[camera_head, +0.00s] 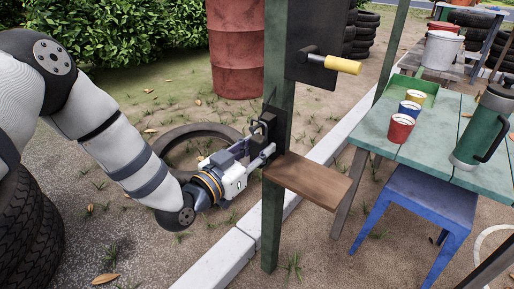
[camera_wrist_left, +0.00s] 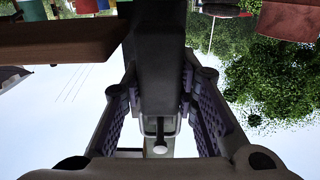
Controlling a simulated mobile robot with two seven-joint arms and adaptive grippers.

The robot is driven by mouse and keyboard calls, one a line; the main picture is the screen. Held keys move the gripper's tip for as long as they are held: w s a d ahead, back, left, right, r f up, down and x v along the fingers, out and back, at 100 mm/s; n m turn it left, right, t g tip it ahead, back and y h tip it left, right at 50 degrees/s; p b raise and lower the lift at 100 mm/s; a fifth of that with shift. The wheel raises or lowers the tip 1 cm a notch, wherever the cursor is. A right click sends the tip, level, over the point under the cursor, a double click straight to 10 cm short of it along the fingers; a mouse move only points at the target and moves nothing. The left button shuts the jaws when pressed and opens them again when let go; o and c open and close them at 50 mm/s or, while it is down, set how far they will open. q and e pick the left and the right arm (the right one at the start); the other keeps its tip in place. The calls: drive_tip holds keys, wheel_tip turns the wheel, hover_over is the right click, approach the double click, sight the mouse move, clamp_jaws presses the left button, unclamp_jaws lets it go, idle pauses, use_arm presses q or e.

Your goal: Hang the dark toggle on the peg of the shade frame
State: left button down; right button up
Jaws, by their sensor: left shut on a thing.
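My left gripper (camera_head: 266,141) is at the green post of the shade frame (camera_head: 277,85), just above a wooden shelf. In the left wrist view its padded fingers (camera_wrist_left: 159,78) are shut on the dark toggle (camera_wrist_left: 154,62). The toggle's dark body also shows against the post in the head view (camera_head: 268,121), partly hidden by the fingers. A pale loop (camera_wrist_left: 147,127) shows at the toggle's end in the wrist view, with a white round knob (camera_wrist_left: 160,149), apparently the peg's end, close to it. I cannot tell whether the loop is around the peg. My right gripper is not in view.
The wooden shelf (camera_head: 308,180) juts right from the post below the gripper. A dark panel with a yellow-handled crank (camera_head: 342,65) is above it. A green table (camera_head: 440,125) with cups and a flask, and a blue stool (camera_head: 430,197), stand right. A tyre (camera_head: 180,150) lies behind the arm.

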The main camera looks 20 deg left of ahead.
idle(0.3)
use_arm(q)
drive_tip(key=c, duration=1.2)
unclamp_jaws()
